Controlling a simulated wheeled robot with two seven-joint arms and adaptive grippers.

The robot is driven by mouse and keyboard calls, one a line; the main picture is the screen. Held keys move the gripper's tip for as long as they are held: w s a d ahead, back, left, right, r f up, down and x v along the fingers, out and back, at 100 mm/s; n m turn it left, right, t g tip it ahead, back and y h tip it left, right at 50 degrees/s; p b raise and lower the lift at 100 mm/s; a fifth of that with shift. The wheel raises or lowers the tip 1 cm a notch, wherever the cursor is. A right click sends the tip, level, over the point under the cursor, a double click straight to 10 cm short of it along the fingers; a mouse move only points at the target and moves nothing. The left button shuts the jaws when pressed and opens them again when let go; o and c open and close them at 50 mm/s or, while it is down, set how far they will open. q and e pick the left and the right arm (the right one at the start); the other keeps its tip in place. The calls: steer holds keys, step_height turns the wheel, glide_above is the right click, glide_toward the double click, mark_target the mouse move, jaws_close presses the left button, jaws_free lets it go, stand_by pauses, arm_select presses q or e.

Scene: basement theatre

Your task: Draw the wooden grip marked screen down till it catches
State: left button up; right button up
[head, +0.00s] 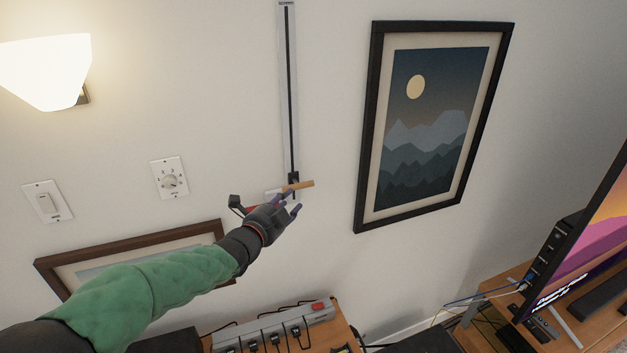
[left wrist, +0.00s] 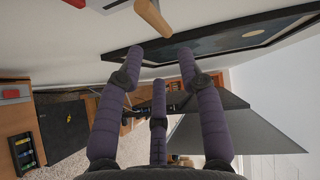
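The wooden grip (head: 297,186) is a short tan bar on a dark slider near the lower end of a tall, slotted wall track (head: 291,90). My left gripper (head: 287,203) is just below the grip in the head view, with its purple fingers spread. In the left wrist view the grip (left wrist: 153,17) shows at the top, beyond the fingertips of my left gripper (left wrist: 160,58). Nothing is between those fingers, and I see a gap to the grip. Any lettering by the grip is too small to read. My right gripper is not in view.
A framed mountain picture (head: 432,115) hangs right of the track. A dial (head: 169,179) and a switch (head: 46,202) are on the wall to the left. A power strip (head: 275,330) lies below, and a television (head: 585,250) stands at the right.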

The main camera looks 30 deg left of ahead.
mark_target(305, 187)
arm_select(q)
steer(key=w, duration=0.3)
steer(key=w+f+p, duration=0.1)
steer(key=w, duration=0.3)
steer(key=w+p, duration=0.1)
steer(key=w, duration=0.2)
steer(key=shift+w+a+f, duration=0.25)
steer(key=shift+a, duration=0.15)
jaws_close()
